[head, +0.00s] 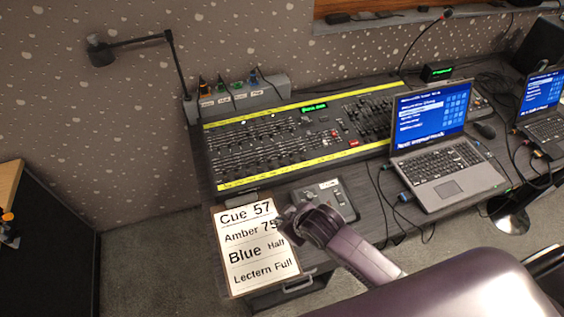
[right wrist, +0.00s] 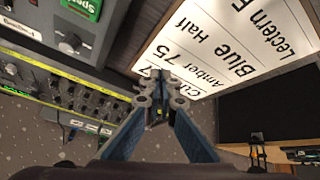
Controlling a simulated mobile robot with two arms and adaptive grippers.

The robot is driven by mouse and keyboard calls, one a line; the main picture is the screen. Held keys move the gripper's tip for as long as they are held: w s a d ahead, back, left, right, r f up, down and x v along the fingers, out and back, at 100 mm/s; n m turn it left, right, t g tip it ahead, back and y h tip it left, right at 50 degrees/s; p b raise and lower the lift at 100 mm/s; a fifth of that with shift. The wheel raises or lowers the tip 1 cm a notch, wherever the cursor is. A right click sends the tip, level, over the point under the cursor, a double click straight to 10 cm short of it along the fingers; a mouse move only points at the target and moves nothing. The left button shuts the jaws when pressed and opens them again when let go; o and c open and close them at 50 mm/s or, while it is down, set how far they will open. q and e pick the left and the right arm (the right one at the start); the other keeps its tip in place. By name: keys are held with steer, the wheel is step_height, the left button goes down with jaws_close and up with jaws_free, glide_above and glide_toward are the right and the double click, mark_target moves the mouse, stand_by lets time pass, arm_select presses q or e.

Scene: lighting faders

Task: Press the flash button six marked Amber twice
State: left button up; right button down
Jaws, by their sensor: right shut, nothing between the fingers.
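The lighting console (head: 330,135) is a dark fader desk with yellow label strips along its top and bottom edges. Its small buttons and the Amber marking are too small to read, so I cannot single out flash button six. My right gripper (head: 288,214) is over the front edge of the desk, between the cue card and a small grey control box, nearer to me than the console. In the right wrist view its fingers (right wrist: 157,103) are together and empty, with the console's faders and yellow strip (right wrist: 70,78) to the left. My left gripper is out of view.
The cue card (head: 262,272), reading Cue 57, Amber 75, Blue Half, Lectern Full, lies left of my gripper. The grey control box (head: 338,203) is just right of it. An open laptop (head: 450,168) with cables stands further right. A lamp arm (head: 140,41) rises behind the console.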

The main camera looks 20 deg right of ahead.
steer(key=w+d+r+n+t, duration=0.2)
steer(key=w+r+n, duration=0.2)
steer(key=w, duration=0.9)
step_height(320, 180, up, 4)
steer(key=r+n+t+p, duration=0.1)
steer(key=t, duration=0.1)
glide_above(279, 158)
steer(key=s, duration=0.4)
steer(key=shift+w+d+f, duration=0.1)
steer(key=shift+d+f, duration=0.15)
steer(key=shift+d, duration=0.05)
steer(key=shift+f, duration=0.2)
steer(key=f+b, duration=0.7)
steer(key=b, duration=0.1)
steer(key=shift+w+f, duration=0.15)
steer(key=shift+w, duration=0.15)
steer(key=shift+w+f, duration=0.1)
steer(key=shift+f, duration=0.45)
steer(key=shift+f+b, duration=0.15)
steer(key=shift+b, duration=0.15)
steer(key=shift+f, duration=0.25)
